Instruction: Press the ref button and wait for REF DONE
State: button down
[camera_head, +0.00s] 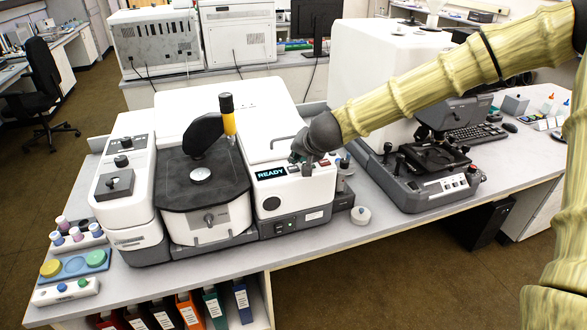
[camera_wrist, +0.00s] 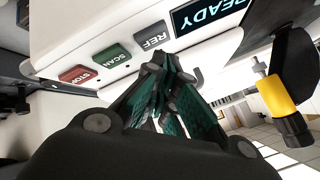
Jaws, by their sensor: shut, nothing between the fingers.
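The grey REF button (camera_wrist: 154,38) sits on the white front panel of the infrared microscope's spectrometer unit, between the display and the green SCAN button (camera_wrist: 113,55). The display (camera_head: 270,172) reads READY in cyan; it also shows in the wrist view (camera_wrist: 203,14). My gripper (camera_wrist: 163,65) is shut and empty, its dark green-padded fingertips close to the REF button. Whether they touch it, I cannot tell. In the head view my gripper (camera_head: 301,157) is above the panel just right of the display and partly covers the buttons.
The red STOP button (camera_wrist: 77,74) lies beyond SCAN, away from REF. The microscope stage (camera_head: 431,160) stands to the right on the bench. A small round white item (camera_head: 361,215) lies near the bench's front edge.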

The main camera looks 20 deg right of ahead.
aim_at(297, 167)
jog(key=shift+f, duration=0.15)
jog(key=shift+f, duration=0.3)
jog(key=shift+f, duration=0.35)
dwell(1.1)
jog(key=shift+r, duration=0.15)
jog(key=shift+r+p, duration=0.7)
notch_tip(297, 167, up, 5)
jog(key=p, duration=0.5)
dwell(0.8)
